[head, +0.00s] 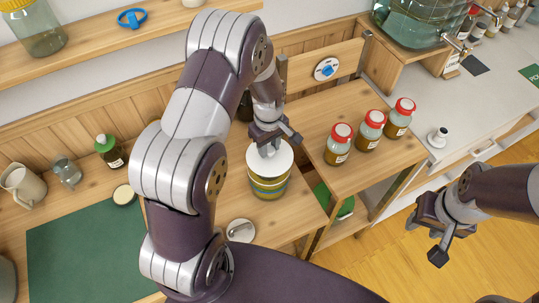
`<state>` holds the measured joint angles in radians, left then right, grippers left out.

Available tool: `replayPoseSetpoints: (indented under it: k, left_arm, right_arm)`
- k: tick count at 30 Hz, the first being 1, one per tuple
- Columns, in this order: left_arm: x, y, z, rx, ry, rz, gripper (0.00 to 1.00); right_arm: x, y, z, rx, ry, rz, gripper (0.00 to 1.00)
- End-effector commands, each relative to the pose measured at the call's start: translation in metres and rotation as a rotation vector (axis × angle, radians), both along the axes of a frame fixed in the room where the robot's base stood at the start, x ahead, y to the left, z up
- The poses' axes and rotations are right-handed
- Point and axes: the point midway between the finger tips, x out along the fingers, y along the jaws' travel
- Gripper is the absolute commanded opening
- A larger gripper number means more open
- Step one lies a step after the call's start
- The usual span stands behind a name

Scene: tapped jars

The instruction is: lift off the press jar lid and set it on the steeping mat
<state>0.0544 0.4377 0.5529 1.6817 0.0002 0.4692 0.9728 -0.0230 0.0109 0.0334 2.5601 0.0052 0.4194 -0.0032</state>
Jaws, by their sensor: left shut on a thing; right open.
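My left gripper (269,143) is shut at the top of a round white lid (284,160); the part it grips is hidden by its fingers. The lid sits on or just over a jar (270,188) with green and yellow bands, which stands upright on the wooden counter; I cannot tell whether there is a gap. A dark green mat (80,250), seemingly the steeping mat, lies flat at the left, partly hidden by my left arm. My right gripper (425,240) is open and empty at the right, over the floor, apart from everything.
Several red-lidded jars (370,130) stand on the wooden shelf right of the banded jar. A round metal disc (241,230) lies in front of it. Most of the mat is clear.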

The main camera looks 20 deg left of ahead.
Motion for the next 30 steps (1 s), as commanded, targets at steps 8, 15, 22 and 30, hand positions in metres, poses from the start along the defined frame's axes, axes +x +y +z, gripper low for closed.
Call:
replayPoseSetpoints:
  k: [8, 15, 22, 30]
  left_arm:
    - [0.000, 0.000, 0.027, 0.000, 0.000, 0.000, 0.05]
    - [0.000, 0.000, 0.047, 0.000, 0.000, 0.000, 0.05]
    - [0.000, 0.000, 0.065, 0.000, 0.000, 0.000, 0.05]
    - [0.000, 0.000, 0.066, 0.000, 0.000, 0.000, 0.05]
  right_arm:
    - [0.000, 0.000, 0.024, 0.000, 0.000, 0.000, 0.43]
    - [0.000, 0.000, 0.040, 0.000, 0.000, 0.000, 0.43]
    - [0.000, 0.000, 0.055, 0.000, 0.000, 0.000, 0.43]
    - [0.000, 0.000, 0.055, 0.000, 0.000, 0.000, 0.43]
